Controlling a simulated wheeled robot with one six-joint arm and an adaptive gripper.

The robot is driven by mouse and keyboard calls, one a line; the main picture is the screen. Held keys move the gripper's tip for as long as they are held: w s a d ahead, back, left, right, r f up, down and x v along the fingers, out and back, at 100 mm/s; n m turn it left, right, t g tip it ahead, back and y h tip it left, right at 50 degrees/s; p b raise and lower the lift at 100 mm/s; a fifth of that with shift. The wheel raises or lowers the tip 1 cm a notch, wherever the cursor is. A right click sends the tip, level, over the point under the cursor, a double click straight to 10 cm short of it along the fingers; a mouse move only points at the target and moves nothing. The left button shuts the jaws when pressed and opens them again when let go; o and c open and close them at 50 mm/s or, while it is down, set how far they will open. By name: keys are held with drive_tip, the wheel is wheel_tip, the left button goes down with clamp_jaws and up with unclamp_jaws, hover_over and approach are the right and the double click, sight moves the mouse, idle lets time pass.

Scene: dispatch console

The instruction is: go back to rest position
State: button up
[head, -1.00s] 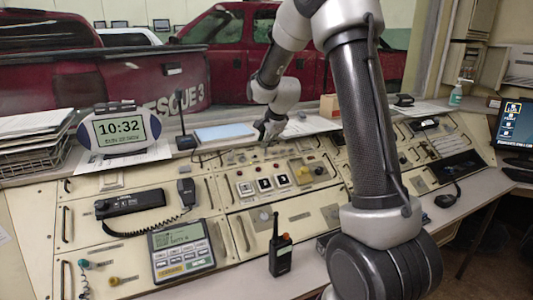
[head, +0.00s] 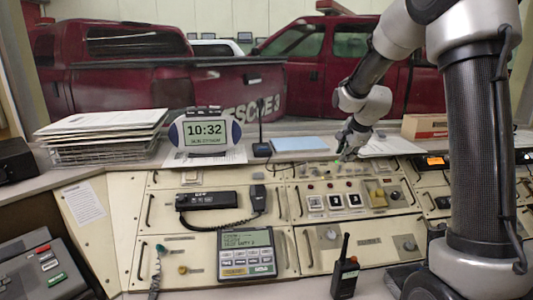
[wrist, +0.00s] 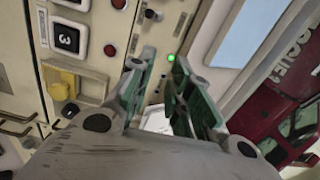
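My gripper (head: 346,148) hangs over the upper middle of the console (head: 300,182), just right of the flat light-blue pad. In the wrist view my gripper (wrist: 160,64) has its two green-grey fingers apart, with a gap between them and nothing held. A lit green indicator (wrist: 171,57) shows on the panel near the fingertips. Whether the fingertips touch the panel cannot be told. My arm reaches in from the upper right of the head view.
A handheld radio (head: 345,272) stands at the front edge. A desk microphone (head: 262,147), a clock (head: 206,132) and a paper tray (head: 104,150) line the back. A corded handset (head: 258,196) and a keypad unit (head: 246,255) lie on the console. A cardboard box (head: 426,126) stands behind.

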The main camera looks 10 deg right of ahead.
drive_tip(key=s+f+n+g, duration=0.3)
drive_tip(key=s+f+n, duration=0.1)
drive_tip(key=s+n, duration=0.15)
drive_tip(key=s+r+n, duration=0.4)
drive_tip(key=s, duration=0.7)
drive_tip(key=s+a+r+n, duration=0.1)
drive_tip(key=s+r+n, duration=0.3)
drive_tip(key=s, duration=0.7)
drive_tip(key=s+a+r+n, duration=0.1)
drive_tip(key=s+r+n, duration=0.3)
drive_tip(key=s, duration=0.7)
drive_tip(key=shift+s+t, duration=0.3)
drive_tip(key=shift+t, duration=0.1)
drive_tip(key=shift+a, duration=0.1)
